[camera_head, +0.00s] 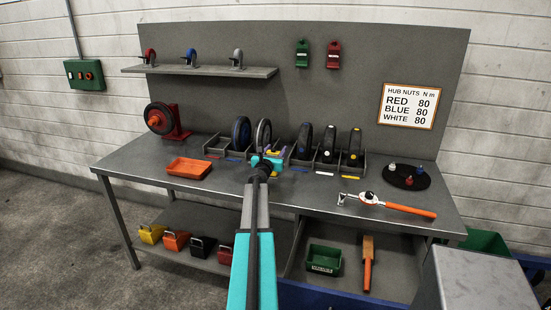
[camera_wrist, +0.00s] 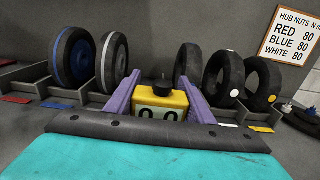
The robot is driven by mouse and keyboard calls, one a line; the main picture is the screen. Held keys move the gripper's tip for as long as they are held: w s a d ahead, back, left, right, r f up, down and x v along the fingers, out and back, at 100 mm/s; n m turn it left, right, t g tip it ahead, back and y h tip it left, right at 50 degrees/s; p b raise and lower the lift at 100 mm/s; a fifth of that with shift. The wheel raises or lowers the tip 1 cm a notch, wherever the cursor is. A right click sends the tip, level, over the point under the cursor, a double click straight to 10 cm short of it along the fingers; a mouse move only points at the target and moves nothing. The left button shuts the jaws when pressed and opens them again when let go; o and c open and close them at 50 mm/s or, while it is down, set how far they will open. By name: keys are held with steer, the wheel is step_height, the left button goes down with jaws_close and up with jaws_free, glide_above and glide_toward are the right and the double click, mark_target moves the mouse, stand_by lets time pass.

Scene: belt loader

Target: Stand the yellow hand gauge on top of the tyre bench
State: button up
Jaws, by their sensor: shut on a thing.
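In the head view my gripper (camera_head: 268,160) is over the middle of the tyre bench (camera_head: 240,180), and my arm hides most of the gauge. The gauge looks upright. I cannot tell whether its base touches the bench top.
Behind the gripper, tyres stand in a row of grey holders (camera_head: 325,160). An orange tray (camera_head: 189,168) lies to the left. A torque wrench (camera_head: 395,206) and a dark round plate with nuts (camera_head: 406,179) lie to the right. Bare bench top shows at the front left.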

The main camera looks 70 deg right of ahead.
steer(key=shift+w+d+f, duration=0.1)
steer(key=shift+d+f, duration=0.05)
steer(key=shift+f, duration=1.8)
steer(key=o, duration=1.2)
steer(key=shift+c, duration=0.2)
steer(key=a+b, duration=0.2)
steer(key=a, duration=1)
steer(key=shift+s+r, duration=0.2)
steer(key=shift+s, duration=0.15)
